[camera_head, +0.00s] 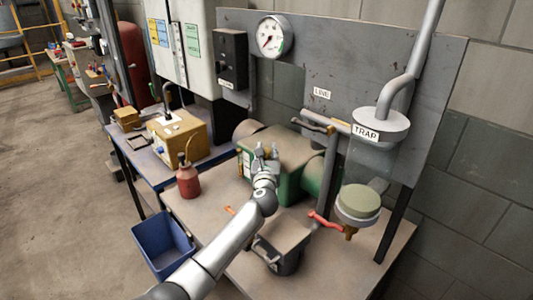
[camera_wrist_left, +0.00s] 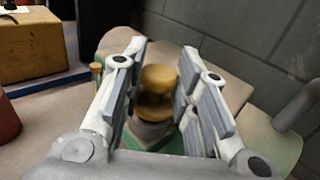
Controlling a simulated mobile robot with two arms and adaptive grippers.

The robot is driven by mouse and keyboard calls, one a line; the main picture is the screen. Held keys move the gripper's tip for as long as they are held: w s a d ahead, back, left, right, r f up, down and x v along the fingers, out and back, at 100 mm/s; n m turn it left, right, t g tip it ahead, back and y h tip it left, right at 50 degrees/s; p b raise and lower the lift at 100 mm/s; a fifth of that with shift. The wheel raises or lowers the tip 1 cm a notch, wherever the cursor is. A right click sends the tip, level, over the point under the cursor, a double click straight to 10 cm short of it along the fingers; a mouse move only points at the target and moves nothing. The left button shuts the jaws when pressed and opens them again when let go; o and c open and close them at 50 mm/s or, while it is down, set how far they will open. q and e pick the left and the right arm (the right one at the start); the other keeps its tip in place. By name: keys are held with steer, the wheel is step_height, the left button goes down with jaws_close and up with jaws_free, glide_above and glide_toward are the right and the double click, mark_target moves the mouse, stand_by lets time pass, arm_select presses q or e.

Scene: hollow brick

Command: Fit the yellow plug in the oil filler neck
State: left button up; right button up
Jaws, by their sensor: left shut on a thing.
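My left gripper (camera_head: 265,154) is over the green machine (camera_head: 292,158) on the near bench. In the left wrist view the left gripper (camera_wrist_left: 165,85) has its two fingers on either side of the yellow plug (camera_wrist_left: 158,78) and is shut on it. The plug has a rounded knob on top and a wider part below. The grey oil filler neck (camera_wrist_left: 150,133) shows directly under the plug, on the green machine. The plug looks upright and in line with the neck. I cannot tell whether it sits in the neck or just above it. My right gripper is not in view.
A red oil can (camera_head: 188,180) stands left of the machine. A grey lidded pot (camera_head: 281,248) is near the bench front, beside my left arm. Pipes, a red-handled valve (camera_head: 324,218) and a round trap (camera_head: 357,205) stand right. A blue bin (camera_head: 162,245) is below left.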

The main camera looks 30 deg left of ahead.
arm_select(q)
steer(key=shift+f, duration=0.4)
steer(key=o, duration=1)
steer(key=shift+s, duration=0.15)
steer(key=v, duration=1.1)
steer(key=shift+s+d, duration=0.2)
steer(key=shift+s, duration=0.15)
